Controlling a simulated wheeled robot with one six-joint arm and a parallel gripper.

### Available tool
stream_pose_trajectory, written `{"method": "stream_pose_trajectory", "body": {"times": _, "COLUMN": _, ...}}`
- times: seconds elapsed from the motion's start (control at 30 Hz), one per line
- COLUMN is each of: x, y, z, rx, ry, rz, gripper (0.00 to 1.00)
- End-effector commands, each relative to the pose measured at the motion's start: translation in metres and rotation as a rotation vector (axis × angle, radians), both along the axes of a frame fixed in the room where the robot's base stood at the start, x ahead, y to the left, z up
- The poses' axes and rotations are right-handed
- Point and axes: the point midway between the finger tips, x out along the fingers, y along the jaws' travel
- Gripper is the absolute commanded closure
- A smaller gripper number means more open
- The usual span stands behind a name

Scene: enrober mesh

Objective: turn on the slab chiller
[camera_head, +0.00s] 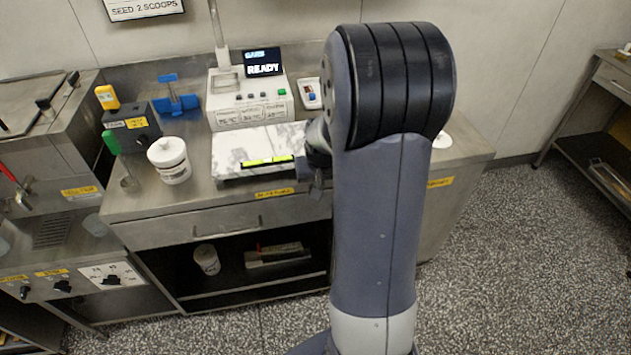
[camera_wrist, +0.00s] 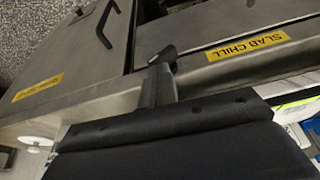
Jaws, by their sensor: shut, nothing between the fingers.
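A pale marbled slab (camera_head: 236,147) lies on the steel bench, with a bright yellow-green strip along its front. A yellow label (camera_head: 274,192) sits on the bench's front edge below it; in the wrist view the label reads SLAB CHILL (camera_wrist: 248,46). My gripper (camera_head: 318,186) is at the slab's right front corner, partly hidden by my arm. In the wrist view my gripper (camera_wrist: 164,58) is shut and empty, its dark tip close to the steel bench front, left of the label. I cannot tell whether it touches. No chiller switch can be made out clearly.
A machine with a READY screen (camera_head: 263,68) stands behind the slab. A white tub (camera_head: 169,160) and dark box (camera_head: 131,127) stand left. Below are a drawer (camera_head: 200,227) and open shelf. My arm hides the bench's right part. Speckled floor (camera_head: 500,270) is clear at right.

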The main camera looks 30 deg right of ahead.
Motion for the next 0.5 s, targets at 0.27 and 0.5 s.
{"method": "stream_pose_trajectory", "body": {"times": 0.27, "x": -0.0011, "y": -0.0031, "z": -0.0009, "rx": 0.053, "ry": -0.014, "rz": -0.002, "gripper": 1.00}}
{"method": "stream_pose_trajectory", "body": {"times": 0.5, "x": -0.0023, "y": -0.0076, "z": -0.0035, "rx": 0.135, "ry": -0.039, "rz": -0.005, "gripper": 1.00}}
